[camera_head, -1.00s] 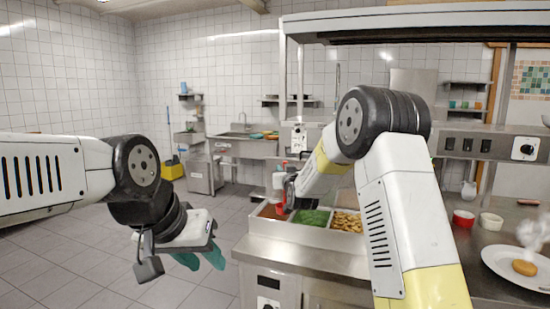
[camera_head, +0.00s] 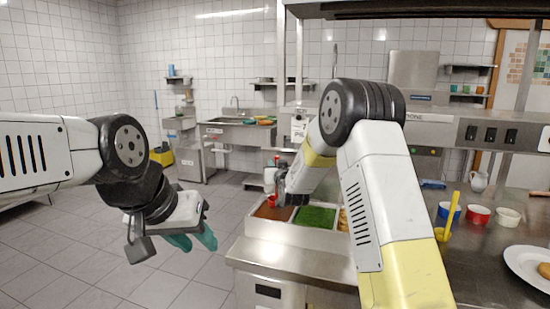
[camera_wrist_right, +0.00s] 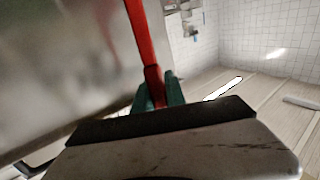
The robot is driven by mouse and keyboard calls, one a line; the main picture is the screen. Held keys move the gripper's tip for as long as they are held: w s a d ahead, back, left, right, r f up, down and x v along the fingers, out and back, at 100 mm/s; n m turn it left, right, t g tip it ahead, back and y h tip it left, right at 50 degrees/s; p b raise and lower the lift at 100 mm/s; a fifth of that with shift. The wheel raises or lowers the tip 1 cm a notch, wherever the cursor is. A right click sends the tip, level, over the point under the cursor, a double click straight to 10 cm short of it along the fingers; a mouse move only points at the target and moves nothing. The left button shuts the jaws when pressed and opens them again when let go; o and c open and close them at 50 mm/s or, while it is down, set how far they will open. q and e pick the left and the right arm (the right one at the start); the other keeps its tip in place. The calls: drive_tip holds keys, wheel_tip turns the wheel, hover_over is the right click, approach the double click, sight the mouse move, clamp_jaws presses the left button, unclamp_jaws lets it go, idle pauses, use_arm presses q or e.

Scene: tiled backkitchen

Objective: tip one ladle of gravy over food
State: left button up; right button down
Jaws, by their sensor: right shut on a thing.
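My right gripper (camera_wrist_right: 160,92) is shut on a red handle (camera_wrist_right: 139,40) in the right wrist view, with its green fingers on both sides. In the head view a red part, apparently of this ladle (camera_head: 271,201), shows over the brown gravy pan (camera_head: 272,212); whether its bowl is in the gravy cannot be told. My right arm hides the right gripper's fingertips there. The food (camera_head: 544,270), a brown piece, lies on a white plate (camera_head: 520,258) at the right edge. My left gripper (camera_head: 193,241) hangs over the floor, its teal fingers apart and empty.
Beside the gravy are a green-filled pan (camera_head: 317,216) and a partly hidden yellow-brown one. My right arm crosses between pans and plate.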

drive_tip(key=shift+f, duration=3.35)
drive_tip(key=shift+r, duration=0.1)
wheel_tip(320, 180, up, 10)
